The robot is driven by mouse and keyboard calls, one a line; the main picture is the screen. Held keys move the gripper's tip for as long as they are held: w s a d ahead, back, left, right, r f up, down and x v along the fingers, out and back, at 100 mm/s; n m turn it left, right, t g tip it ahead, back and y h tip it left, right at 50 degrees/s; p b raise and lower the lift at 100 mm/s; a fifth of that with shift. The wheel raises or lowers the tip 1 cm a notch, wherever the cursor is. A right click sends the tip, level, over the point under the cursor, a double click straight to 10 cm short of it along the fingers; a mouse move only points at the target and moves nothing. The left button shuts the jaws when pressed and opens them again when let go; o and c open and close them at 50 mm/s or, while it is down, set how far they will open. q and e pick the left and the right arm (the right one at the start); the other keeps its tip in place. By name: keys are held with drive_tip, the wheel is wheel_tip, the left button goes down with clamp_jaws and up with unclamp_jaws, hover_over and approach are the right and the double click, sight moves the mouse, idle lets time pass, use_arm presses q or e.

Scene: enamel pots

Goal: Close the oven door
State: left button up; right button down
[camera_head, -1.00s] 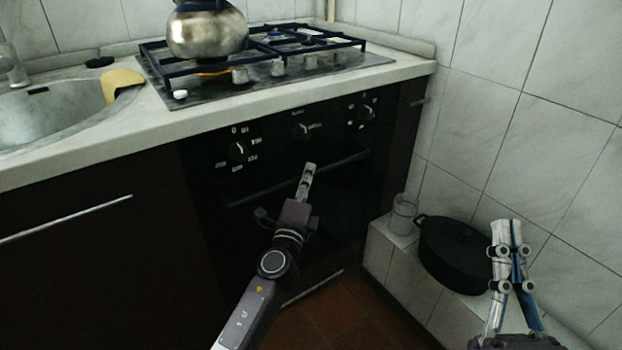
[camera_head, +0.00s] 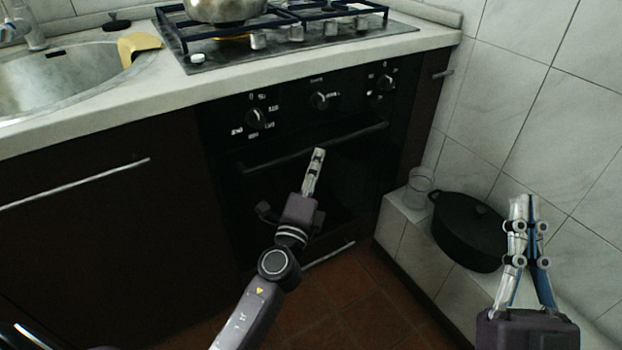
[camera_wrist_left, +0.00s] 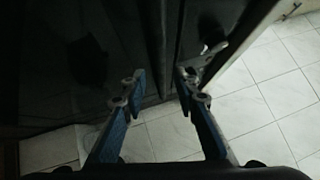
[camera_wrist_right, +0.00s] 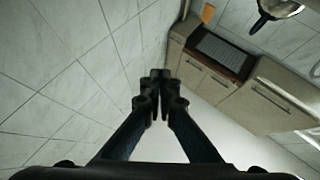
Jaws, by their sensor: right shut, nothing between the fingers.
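The black oven (camera_head: 318,180) is built in under the counter, with its bar handle (camera_head: 275,161) across the top of the door. The door looks upright and about flush with the front; I cannot tell if a small gap remains. My left gripper (camera_head: 319,152) is in front of the door, its fingertips at the handle's height; contact is unclear. In the left wrist view its two fingers (camera_wrist_left: 158,84) are apart with nothing between them. My right gripper (camera_head: 524,198) is shut and empty, in front of the tiled wall at the right; it also shows in the right wrist view (camera_wrist_right: 160,74).
A gas hob (camera_head: 300,40) with a metal kettle (camera_head: 225,10) is on the counter (camera_head: 90,108), beside a sink (camera_head: 60,80). A black pot (camera_head: 468,232) and a glass jar (camera_head: 419,186) stand on a tiled ledge at the right. The red-brown floor before the oven is clear.

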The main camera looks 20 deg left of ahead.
use_arm(q)
drive_tip(key=shift+v, duration=2.5)
